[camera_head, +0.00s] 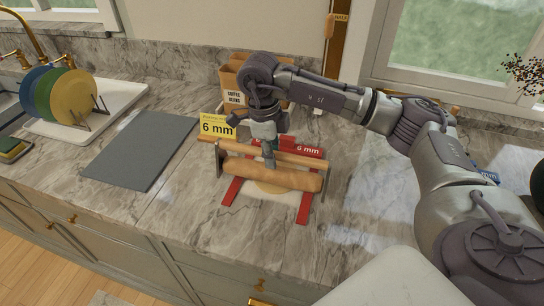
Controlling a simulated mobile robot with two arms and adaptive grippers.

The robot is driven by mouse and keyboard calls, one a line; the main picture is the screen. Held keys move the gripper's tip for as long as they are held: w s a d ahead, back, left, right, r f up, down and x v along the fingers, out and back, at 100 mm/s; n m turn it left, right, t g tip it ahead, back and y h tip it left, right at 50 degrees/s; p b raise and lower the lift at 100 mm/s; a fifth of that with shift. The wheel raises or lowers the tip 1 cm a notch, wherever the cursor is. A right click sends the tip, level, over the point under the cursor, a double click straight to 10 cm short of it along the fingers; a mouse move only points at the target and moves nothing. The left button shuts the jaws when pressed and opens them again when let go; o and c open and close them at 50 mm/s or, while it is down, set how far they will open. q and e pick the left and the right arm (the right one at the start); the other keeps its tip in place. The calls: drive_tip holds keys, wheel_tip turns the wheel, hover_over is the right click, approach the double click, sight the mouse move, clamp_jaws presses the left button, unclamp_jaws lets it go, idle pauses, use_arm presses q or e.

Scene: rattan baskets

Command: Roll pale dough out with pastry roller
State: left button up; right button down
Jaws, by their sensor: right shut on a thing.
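The pastry roller (290,179) is a wooden cylinder in a frame with dark end brackets and a thinner wooden bar above. My right gripper (269,160) points down at the middle of this frame and is shut on the pastry roller. The pale dough (270,188) shows as a thin yellowish patch at the roller's near side; the roller hides the rest of it. The dough lies on a white board (285,202) between two red strips (232,191). I cannot tell whether the roller presses on the dough. My left gripper is out of view.
A yellow "6 mm" sign (217,127) and a red "6 mm" sign (307,150) stand behind the roller. A grey mat (143,150) lies to the left, before a rack with plates (75,98). A coffee beans box (232,88) stands behind my right arm.

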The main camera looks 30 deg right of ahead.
drive_tip(key=shift+r+p, duration=1.1)
drive_tip(key=shift+r, duration=1.1)
